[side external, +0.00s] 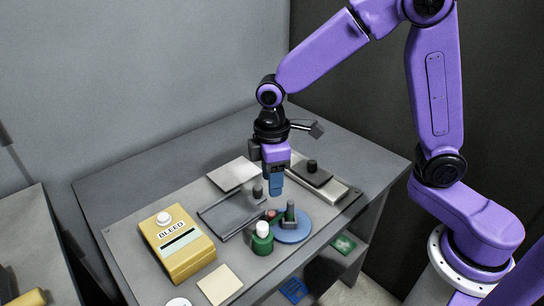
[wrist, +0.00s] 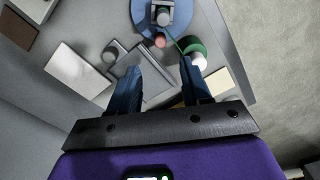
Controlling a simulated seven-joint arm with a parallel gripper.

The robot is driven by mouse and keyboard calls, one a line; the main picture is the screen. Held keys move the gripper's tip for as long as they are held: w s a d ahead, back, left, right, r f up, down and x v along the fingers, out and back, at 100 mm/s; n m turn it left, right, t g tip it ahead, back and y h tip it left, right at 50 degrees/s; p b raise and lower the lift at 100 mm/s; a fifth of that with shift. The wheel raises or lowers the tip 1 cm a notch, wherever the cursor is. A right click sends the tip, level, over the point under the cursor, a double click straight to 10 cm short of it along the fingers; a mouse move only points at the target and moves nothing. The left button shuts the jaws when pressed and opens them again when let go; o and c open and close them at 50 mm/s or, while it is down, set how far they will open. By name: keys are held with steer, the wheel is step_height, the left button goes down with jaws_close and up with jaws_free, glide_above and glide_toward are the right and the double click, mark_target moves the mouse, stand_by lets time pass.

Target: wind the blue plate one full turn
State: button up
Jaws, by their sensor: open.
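My gripper (side external: 276,187) has blue fingers pointing down, above the table and a little behind and left of the plate. In the wrist view my gripper's fingers (wrist: 158,84) are spread apart with nothing between them; they are clear of the post.
A yellow box marked BLEED (side external: 178,250) stands left. A grey frame (side external: 225,212), a white panel (side external: 234,173) and a dark knobbed slab (side external: 311,176) lie behind.

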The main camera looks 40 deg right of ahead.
step_height(320, 180, up, 5)
glide_above(272, 213)
steer(key=shift+r, duration=0.15)
steer(key=s+d, duration=0.5)
steer(key=s, duration=0.6)
steer(key=s+d+f, duration=0.1)
steer(key=s+d, duration=0.5)
steer(key=s, duration=0.5)
steer(key=shift+s+d, duration=0.2)
steer(key=shift+s, duration=0.05)
steer(key=shift+w+a, duration=0.1)
steer(key=shift+w, duration=0.05)
stand_by(0.9)
steer(key=w+a, duration=0.6)
steer(key=w, duration=0.5)
steer(key=w+a, duration=0.5)
steer(key=w, duration=0.6)
step_height(272, 213, down, 16)
steer(key=shift+w+a+f, duration=0.1)
steer(key=shift+w+f, duration=0.05)
steer(key=shift+f, duration=0.1)
